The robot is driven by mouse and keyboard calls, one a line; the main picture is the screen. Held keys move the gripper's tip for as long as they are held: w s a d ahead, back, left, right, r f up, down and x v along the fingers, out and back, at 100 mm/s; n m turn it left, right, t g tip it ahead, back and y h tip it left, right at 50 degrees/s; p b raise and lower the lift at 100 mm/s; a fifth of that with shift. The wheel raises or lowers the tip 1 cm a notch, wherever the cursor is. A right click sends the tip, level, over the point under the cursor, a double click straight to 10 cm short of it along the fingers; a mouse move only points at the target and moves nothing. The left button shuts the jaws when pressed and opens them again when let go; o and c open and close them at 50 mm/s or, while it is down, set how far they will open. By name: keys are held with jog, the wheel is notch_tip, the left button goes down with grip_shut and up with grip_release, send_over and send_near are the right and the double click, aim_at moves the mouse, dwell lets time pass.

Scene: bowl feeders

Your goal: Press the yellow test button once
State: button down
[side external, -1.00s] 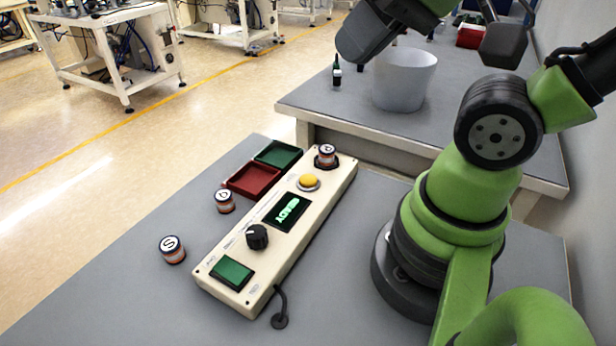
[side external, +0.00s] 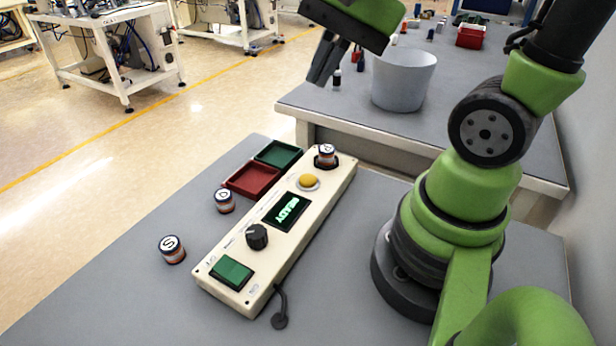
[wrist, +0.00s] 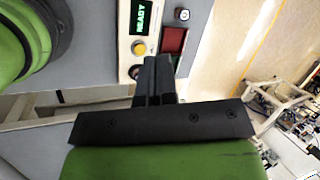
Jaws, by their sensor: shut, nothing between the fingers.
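The yellow test button (side external: 308,181) sits in a pale ring on the cream control box (side external: 318,208), near its far end. It also shows in the wrist view (wrist: 140,48), just beyond the fingers. My gripper (side external: 322,72) is shut and empty, well above and behind the box, apart from the button. In the wrist view its dark fingers (wrist: 154,62) lie together. The box's display (side external: 287,212) reads READY in green.
A grey bin (side external: 403,80) stands behind.

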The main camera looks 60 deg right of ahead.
jog(key=w+d+f+m+g+y, duration=0.1)
jog(key=w+d+f+m+y, duration=0.15)
jog(key=f+m, duration=0.4)
jog(key=m+t+y, duration=0.1)
jog(key=m+y, duration=0.1)
jog(key=m, duration=1)
send_over(307, 176)
notch_tip(307, 176, down, 5)
jog(key=shift+r, duration=0.1)
jog(key=shift+f, duration=4.45)
jog(key=shift+f, duration=0.1)
jog(key=shift+f, duration=0.3)
